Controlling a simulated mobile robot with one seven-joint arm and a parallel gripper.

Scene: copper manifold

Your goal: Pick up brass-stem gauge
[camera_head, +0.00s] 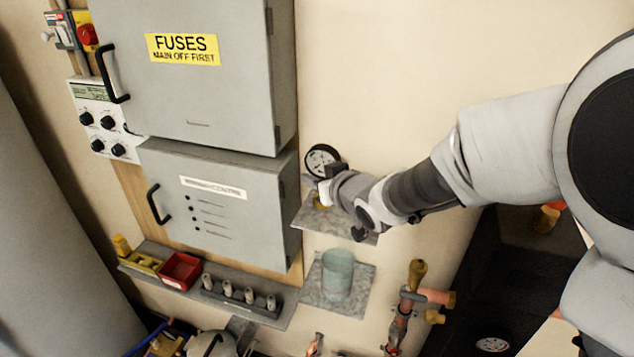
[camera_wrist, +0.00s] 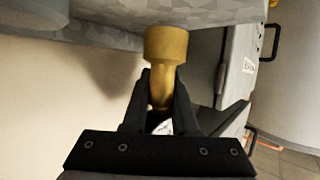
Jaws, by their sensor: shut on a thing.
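The brass-stem gauge shows in the head view as a round white dial with a black rim (camera_head: 323,160), above a grey metal shelf (camera_head: 312,220). In the wrist view its brass stem (camera_wrist: 165,55) widens into a collar at the end close to the grey shelf (camera_wrist: 220,12). My gripper (camera_head: 327,187) is at the stem, just below the dial. In the wrist view my gripper (camera_wrist: 160,90) is shut on the stem, one black finger on each side. Most of the dial is hidden in the wrist view. I cannot tell whether the collar touches the shelf.
Grey fuse cabinets (camera_head: 215,75) stand left of the gauge. Below the shelf is a translucent cup (camera_head: 337,275) on a metal plate. Copper pipework (camera_head: 405,310) and another dial (camera_head: 491,344) are lower right. A red bin (camera_head: 181,270) sits on the lower left ledge.

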